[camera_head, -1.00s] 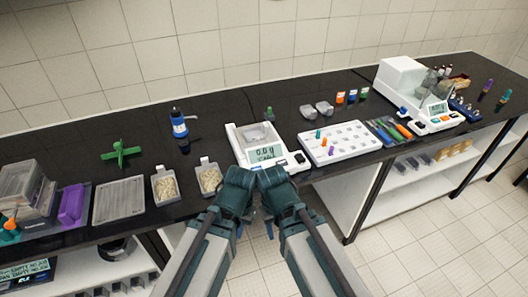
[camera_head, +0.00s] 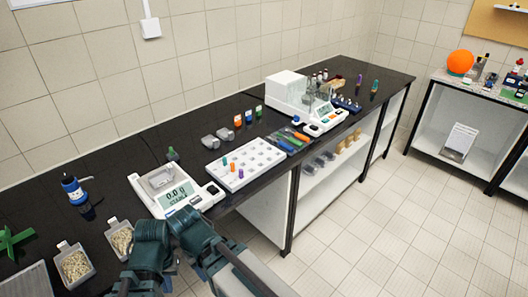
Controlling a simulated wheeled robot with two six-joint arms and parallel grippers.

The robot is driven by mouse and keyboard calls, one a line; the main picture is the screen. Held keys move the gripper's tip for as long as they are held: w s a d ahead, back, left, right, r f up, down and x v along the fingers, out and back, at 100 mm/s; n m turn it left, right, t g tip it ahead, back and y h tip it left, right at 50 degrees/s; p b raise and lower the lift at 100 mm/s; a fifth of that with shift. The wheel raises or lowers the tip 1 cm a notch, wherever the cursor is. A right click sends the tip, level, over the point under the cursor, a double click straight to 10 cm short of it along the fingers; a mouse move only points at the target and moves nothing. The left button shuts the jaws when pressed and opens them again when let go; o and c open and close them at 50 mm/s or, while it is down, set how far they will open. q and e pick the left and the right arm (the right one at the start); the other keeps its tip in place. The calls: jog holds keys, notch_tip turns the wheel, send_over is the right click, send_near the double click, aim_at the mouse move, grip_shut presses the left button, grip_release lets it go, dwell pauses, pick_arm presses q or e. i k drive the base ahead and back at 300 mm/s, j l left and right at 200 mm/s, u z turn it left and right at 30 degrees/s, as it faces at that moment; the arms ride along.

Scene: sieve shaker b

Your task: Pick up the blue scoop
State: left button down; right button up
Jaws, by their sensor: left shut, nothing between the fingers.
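The blue scoop (camera_head: 285,146) appears to be the blue-handled tool lying with green and orange ones in a dark tray, right of the white rack; its exact shape is too small to tell. My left gripper (camera_head: 150,238) is at the bottom of the camera_head view, in front of the bench edge near the balance, far left of the scoop. It is shut and empty. My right gripper (camera_head: 188,225) is close beside it on the right; its fingertips are hidden, so I cannot see whether it is open.
A balance (camera_head: 207,196), a white rack (camera_head: 230,178) with small coloured vials and a white machine (camera_head: 287,92) stand along the black bench. Grey scoops lie behind the rack. Two sample trays sit at left. Floor in front is clear.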

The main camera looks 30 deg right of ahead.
aim_at(280, 143)
jog(key=i+l+u, duration=0.1)
jog(key=l, duration=0.4)
jog(key=i+l+u, duration=0.1)
jog(key=l, duration=0.4)
jog(key=i+l, duration=0.25)
jog(key=l, duration=0.3)
jog(key=i+l+u, duration=0.15)
jog(key=l, duration=0.35)
jog(key=i+l+u, duration=0.1)
jog(key=l, duration=0.45)
jog(key=i+l+u, duration=0.1)
jog(key=l, duration=0.45)
